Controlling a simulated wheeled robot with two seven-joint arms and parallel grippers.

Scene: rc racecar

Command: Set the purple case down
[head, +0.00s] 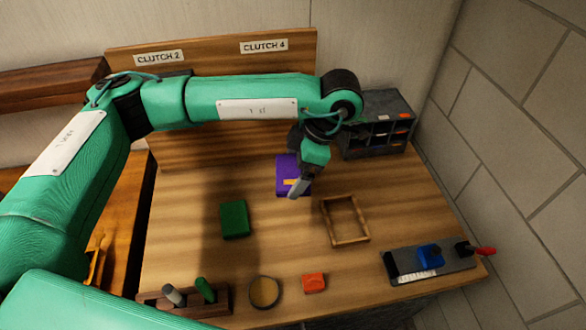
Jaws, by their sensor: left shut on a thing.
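The gripper's fingers hide part of the case. I cannot tell whether the case touches the table or is held just above it. My right gripper does not show.
A green box (235,219) and an empty wooden frame (366,236) lie nearby. In front are a peg holder (225,299), round dish (264,291), orange block (313,283) and grey fixture (460,263). A dark shelf unit (353,151) stands behind.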

